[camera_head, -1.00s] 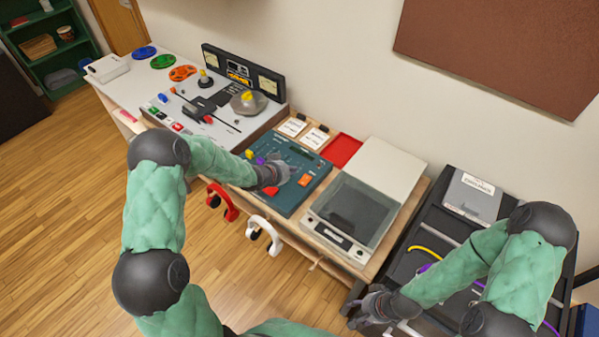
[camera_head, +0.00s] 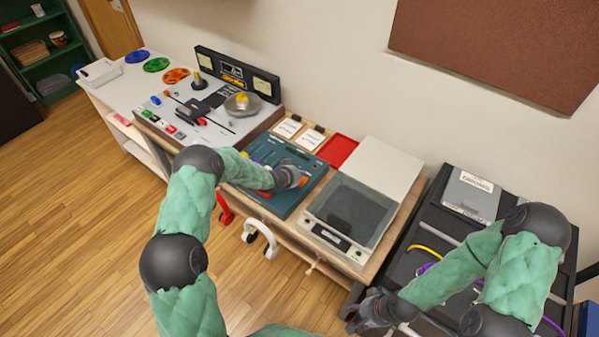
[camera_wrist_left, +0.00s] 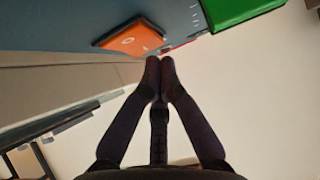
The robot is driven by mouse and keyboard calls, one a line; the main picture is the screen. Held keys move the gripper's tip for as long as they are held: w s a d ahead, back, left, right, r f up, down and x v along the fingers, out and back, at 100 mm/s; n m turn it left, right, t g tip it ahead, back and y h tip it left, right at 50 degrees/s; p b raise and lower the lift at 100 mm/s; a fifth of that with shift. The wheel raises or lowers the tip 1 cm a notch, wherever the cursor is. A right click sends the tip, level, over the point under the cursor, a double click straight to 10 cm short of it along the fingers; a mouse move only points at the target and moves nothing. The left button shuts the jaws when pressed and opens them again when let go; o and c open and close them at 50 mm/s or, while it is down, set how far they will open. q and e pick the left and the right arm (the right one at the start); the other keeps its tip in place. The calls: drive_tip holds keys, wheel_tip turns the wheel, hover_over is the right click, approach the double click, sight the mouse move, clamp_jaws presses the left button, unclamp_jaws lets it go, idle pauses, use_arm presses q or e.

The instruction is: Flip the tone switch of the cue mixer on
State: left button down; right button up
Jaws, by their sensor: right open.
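The cue mixer is taken to be the dark teal panel (camera_head: 284,208) on the wooden desk. My left gripper (camera_head: 303,178) is over its right part, hiding some of its controls. An orange piece (camera_head: 304,182) shows beside the fingers. The left wrist view shows an orange block with a pale mark (camera_wrist_left: 130,38) on the teal surface, just left of and beyond my fingertips (camera_wrist_left: 160,62). The fingertips are together, with nothing visible between them. I cannot read a tone label or tell the switch's position. My right gripper (camera_head: 367,312) is open, low at the right.
A turntable-like device with a dark lid (camera_head: 352,208) stands right of the mixer. A red tray (camera_head: 337,150) and cards (camera_head: 288,128) lie behind it. A tape machine (camera_head: 208,140) stands left. White headphones (camera_head: 262,238) hang in front. A green block (camera_wrist_left: 232,10) shows in the wrist view.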

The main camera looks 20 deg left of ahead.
use_arm(q)
drive_tip(key=shift+f, duration=0.1)
idle(0.3)
drive_tip(key=shift+w+d+f+b, duration=0.1)
drive_tip(key=shift+w+f+b, duration=0.15)
drive_tip(key=shift+f+b, duration=0.4)
drive_tip(key=shift+r, duration=0.25)
drive_tip(key=shift+s, duration=0.1)
drive_tip(key=shift+s+a+r, duration=0.1)
drive_tip(key=shift+s+a, duration=0.2)
drive_tip(key=shift+s, duration=0.35)
